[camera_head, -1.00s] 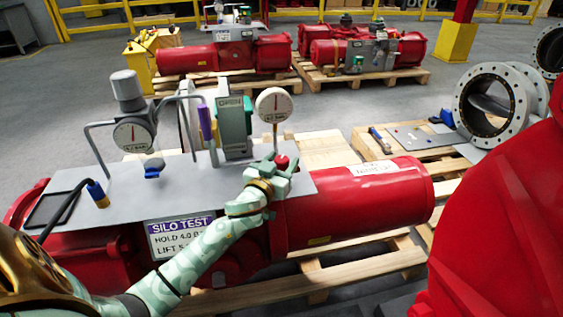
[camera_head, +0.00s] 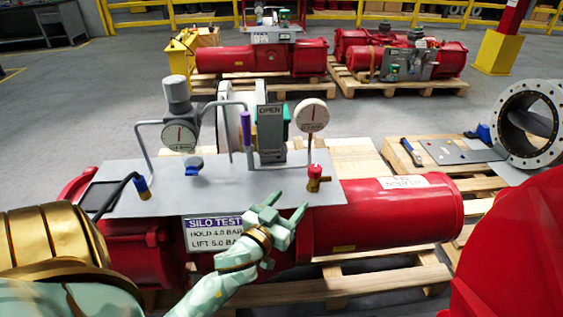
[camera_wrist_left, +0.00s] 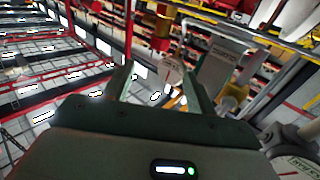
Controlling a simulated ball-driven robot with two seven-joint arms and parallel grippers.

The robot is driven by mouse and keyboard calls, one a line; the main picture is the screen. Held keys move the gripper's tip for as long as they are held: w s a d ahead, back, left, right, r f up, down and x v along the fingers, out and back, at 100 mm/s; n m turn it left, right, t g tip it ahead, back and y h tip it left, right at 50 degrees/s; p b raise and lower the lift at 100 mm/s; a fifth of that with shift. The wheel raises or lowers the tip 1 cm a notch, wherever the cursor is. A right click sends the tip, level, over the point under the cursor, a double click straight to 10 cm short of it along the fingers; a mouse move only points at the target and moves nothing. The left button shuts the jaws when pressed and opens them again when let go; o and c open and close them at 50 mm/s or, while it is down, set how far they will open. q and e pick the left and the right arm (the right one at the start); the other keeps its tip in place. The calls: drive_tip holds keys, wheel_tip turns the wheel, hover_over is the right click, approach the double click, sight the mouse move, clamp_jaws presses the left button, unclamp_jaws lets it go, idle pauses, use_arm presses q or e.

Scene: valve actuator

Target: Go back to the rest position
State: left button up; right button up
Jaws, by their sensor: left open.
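My left gripper (camera_head: 286,207) is open and empty in the head view. It hangs in front of the grey panel (camera_head: 225,187) on the red valve actuator (camera_head: 390,215), apart from the red-topped brass valve (camera_head: 315,178) at the panel's right end. Its open fingers (camera_wrist_left: 160,92) also show in the left wrist view, with nothing between them. Two round gauges stand on the panel, the left gauge (camera_head: 180,135) and the right gauge (camera_head: 313,115). A sign reading SILO TEST (camera_head: 212,232) is on the actuator's front, partly covered by my left arm. My right gripper is not in view.
The actuator lies on a wooden pallet (camera_head: 400,275). A large red body (camera_head: 520,240) fills the lower right. A flanged pipe ring (camera_head: 530,122) and a grey plate with small parts (camera_head: 455,150) lie at the right. More actuators on pallets stand behind, with open floor between.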

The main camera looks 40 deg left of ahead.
use_arm(q)
drive_tip(key=shift+v, duration=0.95)
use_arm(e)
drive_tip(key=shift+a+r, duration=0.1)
